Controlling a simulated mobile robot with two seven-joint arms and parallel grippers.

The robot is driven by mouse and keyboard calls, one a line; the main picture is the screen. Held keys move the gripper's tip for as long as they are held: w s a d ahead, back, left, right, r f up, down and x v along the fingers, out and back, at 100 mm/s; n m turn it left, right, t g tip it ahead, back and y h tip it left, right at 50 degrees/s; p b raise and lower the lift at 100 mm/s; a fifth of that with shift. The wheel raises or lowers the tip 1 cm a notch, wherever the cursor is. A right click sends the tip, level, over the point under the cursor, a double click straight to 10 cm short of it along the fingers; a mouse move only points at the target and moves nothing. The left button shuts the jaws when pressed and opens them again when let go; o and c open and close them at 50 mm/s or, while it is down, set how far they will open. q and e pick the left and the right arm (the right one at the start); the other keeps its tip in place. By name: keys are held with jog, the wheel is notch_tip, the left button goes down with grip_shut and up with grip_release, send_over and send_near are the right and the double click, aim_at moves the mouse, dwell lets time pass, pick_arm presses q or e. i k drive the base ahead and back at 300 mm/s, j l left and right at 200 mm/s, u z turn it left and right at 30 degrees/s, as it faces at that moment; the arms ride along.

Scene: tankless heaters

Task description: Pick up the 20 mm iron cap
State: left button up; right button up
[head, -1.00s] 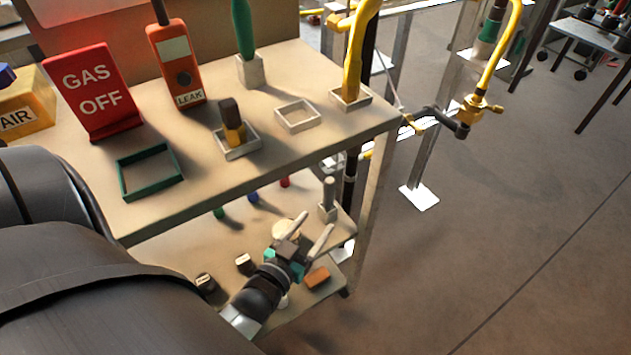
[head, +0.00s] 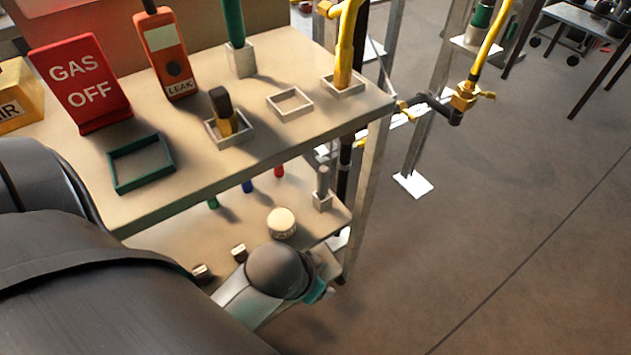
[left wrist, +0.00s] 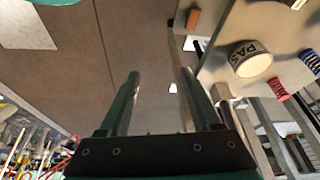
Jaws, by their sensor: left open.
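Two small dark pieces with pale labelled tops, (head: 202,272) and (head: 239,253), stand on the lower shelf in the head view. They may be iron caps, but their size labels are too small to read, so I cannot tell which is the 20 mm one. My left gripper (head: 318,287) is at the lower shelf's front right edge, right of both pieces. Its fingers are largely hidden by the wrist in the head view. In the left wrist view the gripper (left wrist: 160,78) is open and empty, with floor behind its fingers. My right gripper is not visible.
The lower shelf also holds a round cream tin (head: 281,222), a grey post in a holder (head: 322,190) and coloured pieces. An orange-brown block (left wrist: 193,20) shows in the wrist view. The upper shelf (head: 200,170) overhangs, with an empty green tray (head: 117,175).

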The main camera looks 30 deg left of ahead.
aim_at(204, 275)
jog(key=j+u, duration=0.1)
jog(key=u, duration=2.15)
jog(key=j, duration=0.1)
